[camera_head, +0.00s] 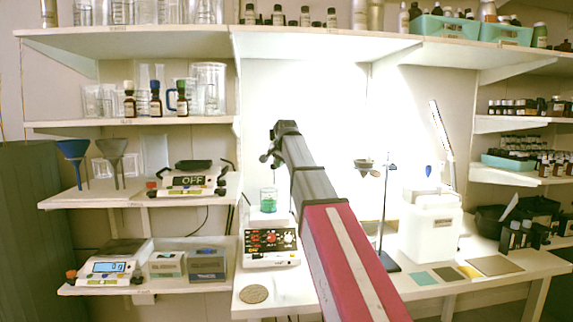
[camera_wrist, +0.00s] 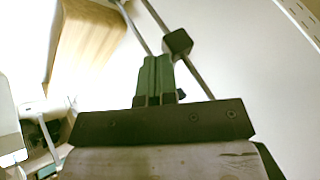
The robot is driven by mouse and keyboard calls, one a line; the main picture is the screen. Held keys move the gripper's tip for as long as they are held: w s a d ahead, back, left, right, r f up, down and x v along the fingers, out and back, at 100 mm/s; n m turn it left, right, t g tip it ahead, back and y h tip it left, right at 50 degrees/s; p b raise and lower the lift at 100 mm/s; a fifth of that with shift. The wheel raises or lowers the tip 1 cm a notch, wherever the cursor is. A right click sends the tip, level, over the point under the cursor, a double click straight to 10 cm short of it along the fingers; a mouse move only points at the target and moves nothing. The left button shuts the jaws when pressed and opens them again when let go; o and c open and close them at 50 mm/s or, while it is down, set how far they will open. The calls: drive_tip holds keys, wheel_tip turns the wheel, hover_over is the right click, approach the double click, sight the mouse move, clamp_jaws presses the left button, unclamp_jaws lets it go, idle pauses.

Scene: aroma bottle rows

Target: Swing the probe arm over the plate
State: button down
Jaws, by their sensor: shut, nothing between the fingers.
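The stirrer unit (camera_head: 270,247) stands on the bench, white with red and black controls on its front. A beaker of green liquid (camera_head: 268,201) stands on its top, so the plate surface is mostly covered. In the wrist view, thin grey rods (camera_wrist: 199,77) run past my fingertips, and one carries a dark block (camera_wrist: 177,43). These may be the probe arm, but I cannot tell for sure. My gripper (camera_wrist: 157,62) is shut and empty close to the rods; contact cannot be told. In the head view my gripper (camera_head: 268,157) is small, above and behind the beaker.
A stand with a ring (camera_head: 381,215) and a white container (camera_head: 430,228) stand right of my arm. A round cork-coloured disc (camera_head: 253,294) lies at the bench front. Shelves with glassware, bottles and balances (camera_head: 115,268) flank the bench.

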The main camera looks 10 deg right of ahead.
drive_tip(key=shift+w+a, duration=0.75)
drive_tip(key=shift+a, duration=0.25)
